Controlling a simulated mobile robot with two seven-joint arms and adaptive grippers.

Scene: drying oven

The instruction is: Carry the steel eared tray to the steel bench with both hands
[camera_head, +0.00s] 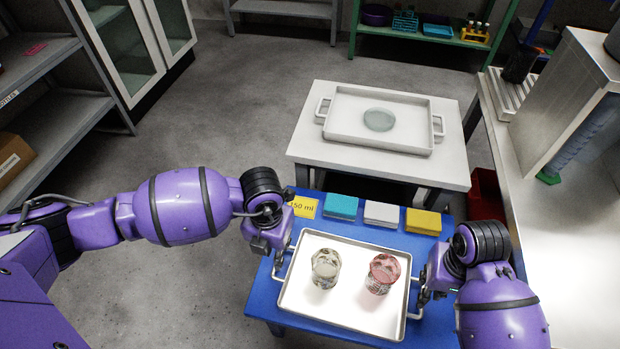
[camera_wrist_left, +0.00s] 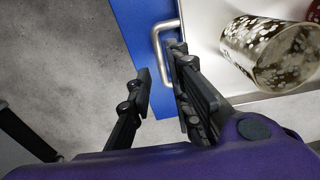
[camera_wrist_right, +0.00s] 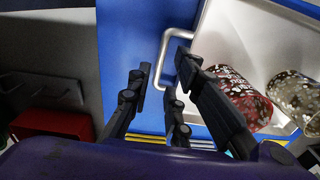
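A shallow steel tray (camera_head: 338,318) with a bar handle at each side sits on a blue table (camera_head: 262,303). It holds a silver speckled cup (camera_head: 326,267) and a red speckled cup (camera_head: 383,272). My left gripper (camera_head: 278,262) is open at the tray's left handle; the left wrist view shows that handle (camera_wrist_left: 158,42) by the fingertips. My right gripper (camera_head: 425,292) is open at the right handle; the right wrist view shows that handle (camera_wrist_right: 166,52) by the fingertips. Neither gripper is visibly closed on its bar.
Behind stands a light table (camera_head: 310,141) with another eared tray (camera_head: 345,130) holding a round glass dish (camera_head: 379,120). A "50 ml" card (camera_head: 304,207) and teal, white and yellow blocks (camera_head: 381,214) line the blue table's back edge. A long counter (camera_head: 560,240) runs along the right.

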